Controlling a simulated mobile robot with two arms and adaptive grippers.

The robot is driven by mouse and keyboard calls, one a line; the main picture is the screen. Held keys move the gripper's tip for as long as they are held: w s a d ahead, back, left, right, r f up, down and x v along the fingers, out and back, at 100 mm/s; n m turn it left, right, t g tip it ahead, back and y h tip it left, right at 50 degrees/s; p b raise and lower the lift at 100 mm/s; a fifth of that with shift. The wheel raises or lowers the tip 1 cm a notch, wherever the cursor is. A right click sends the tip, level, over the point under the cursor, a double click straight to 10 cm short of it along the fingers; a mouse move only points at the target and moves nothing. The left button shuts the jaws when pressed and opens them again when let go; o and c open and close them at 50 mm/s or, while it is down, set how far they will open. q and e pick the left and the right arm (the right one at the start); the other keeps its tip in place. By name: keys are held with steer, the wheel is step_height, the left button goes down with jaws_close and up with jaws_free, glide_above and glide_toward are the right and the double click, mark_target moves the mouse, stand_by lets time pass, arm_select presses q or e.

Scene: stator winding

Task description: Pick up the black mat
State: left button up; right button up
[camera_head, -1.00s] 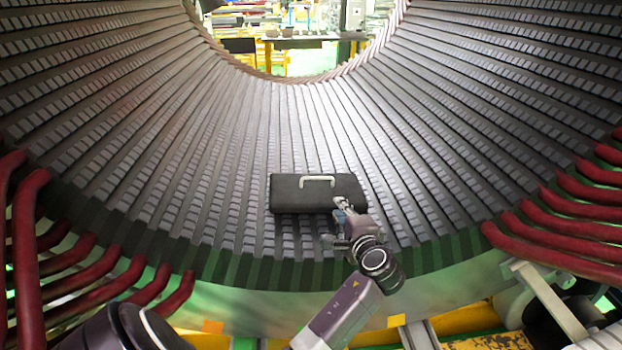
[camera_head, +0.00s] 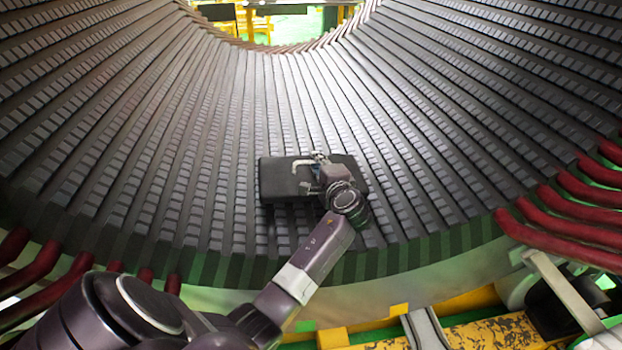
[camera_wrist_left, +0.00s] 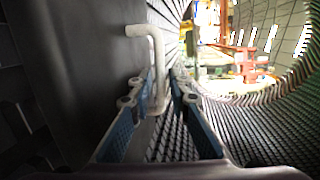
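The black mat (camera_head: 275,180) is a dark, flat rectangular piece with a pale bent handle (camera_head: 303,163), lying on the slotted inner surface of the stator. My left gripper (camera_head: 313,167) is over the mat at the handle and hides part of its middle and right side. In the left wrist view, the mat (camera_wrist_left: 95,65) fills the left side. The pale handle (camera_wrist_left: 157,72) reaches in between my two blue-padded fingers (camera_wrist_left: 163,88). The fingers stand apart, with a gap beside the handle on the right. My right gripper is not in view.
The ribbed stator surface (camera_head: 150,150) curves up on both sides. Red pipes (camera_head: 560,235) line the right front edge, with more (camera_head: 45,285) at the left. A yellow frame (camera_head: 470,330) lies below. The stator surface around the mat is clear.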

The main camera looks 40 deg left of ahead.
arm_select(q)
steer(key=shift+w+a, duration=0.25)
steer(key=shift+a, duration=0.05)
steer(key=shift+c, duration=0.2)
jaws_close()
